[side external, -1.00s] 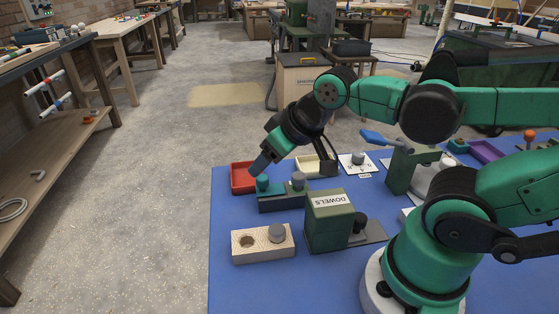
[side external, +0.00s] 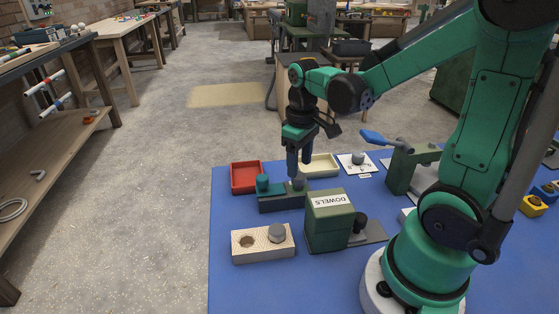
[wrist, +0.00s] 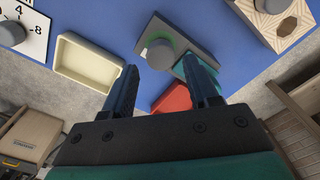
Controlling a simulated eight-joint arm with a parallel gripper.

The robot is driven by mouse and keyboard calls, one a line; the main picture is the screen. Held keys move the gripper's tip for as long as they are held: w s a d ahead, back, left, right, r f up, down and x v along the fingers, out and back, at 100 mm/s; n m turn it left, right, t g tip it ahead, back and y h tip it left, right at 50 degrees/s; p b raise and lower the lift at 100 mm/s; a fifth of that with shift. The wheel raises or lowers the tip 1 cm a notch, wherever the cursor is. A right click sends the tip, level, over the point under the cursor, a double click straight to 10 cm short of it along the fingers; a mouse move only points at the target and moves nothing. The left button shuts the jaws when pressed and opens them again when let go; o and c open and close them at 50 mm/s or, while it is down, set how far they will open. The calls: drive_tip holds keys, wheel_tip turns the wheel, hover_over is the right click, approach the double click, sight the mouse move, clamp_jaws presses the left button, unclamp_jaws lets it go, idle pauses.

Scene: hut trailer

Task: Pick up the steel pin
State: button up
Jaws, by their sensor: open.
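A grey cylinder (side external: 298,182), which looks like the steel pin, stands upright on a low grey-green block (side external: 282,202). In the wrist view the same grey cylinder (wrist: 160,53) has a green ring at its base. A second grey cylinder (side external: 277,233) stands in a pale wooden block (side external: 262,252), so which of them the task names is not certain. My gripper (side external: 299,168) points down over the grey-green block, close to the first cylinder. Its jaws are open and empty. In the wrist view the first cylinder shows between and just beyond the fingertips (wrist: 160,65).
A red tray (side external: 246,190) and a cream tray (side external: 333,168) lie behind. A green DOWELS box (side external: 328,233) stands in front right. The blue mat (side external: 222,285) is bare at front left.

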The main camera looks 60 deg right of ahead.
sight(299, 175)
drive_tip(key=shift+f, duration=2.15)
clamp_jaws()
drive_tip(key=shift+r, duration=0.15)
